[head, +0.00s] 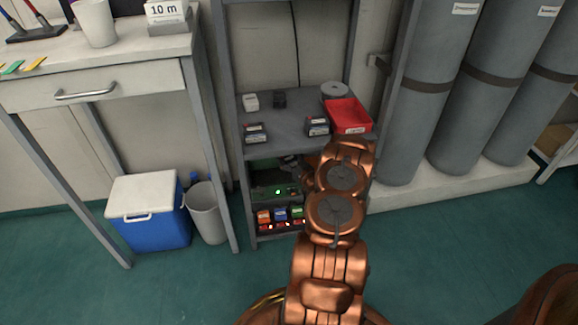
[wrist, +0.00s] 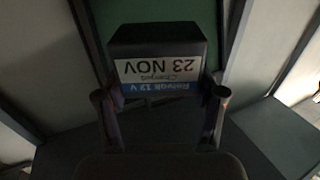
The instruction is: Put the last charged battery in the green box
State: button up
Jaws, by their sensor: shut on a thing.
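My gripper (wrist: 160,98) is shut on a dark battery (wrist: 157,40) with a white and blue label. The label shows upside down and reads "23 NOV", "12 V" and what looks like "Charged". In the head view my gripper (head: 291,163) reaches into the rack's dim lower bay, partly hidden by my arm. A green box (head: 270,192) sits in that bay, just below the gripper; its inside is too dark to make out. Green also shows behind the battery in the wrist view. I cannot tell whether the battery touches the box.
On the rack shelf (head: 285,125) above stand dark labelled batteries (head: 255,133) (head: 317,125) and a red bin (head: 348,115). Orange, blue and green items (head: 281,214) with red lights sit below the green box. Rack posts flank the bay. Grey cylinders (head: 425,90) stand right.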

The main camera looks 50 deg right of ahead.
aim_at(292, 166)
jog(key=shift+w+d, duration=0.2)
jog(key=shift+d, duration=0.15)
notch_tip(292, 166, down, 3)
jog(key=shift+f+b, duration=0.2)
jog(key=shift+b, duration=0.8)
jog(key=shift+f, duration=0.7)
jog(key=o, duration=1.5)
jog(key=shift+r, duration=0.15)
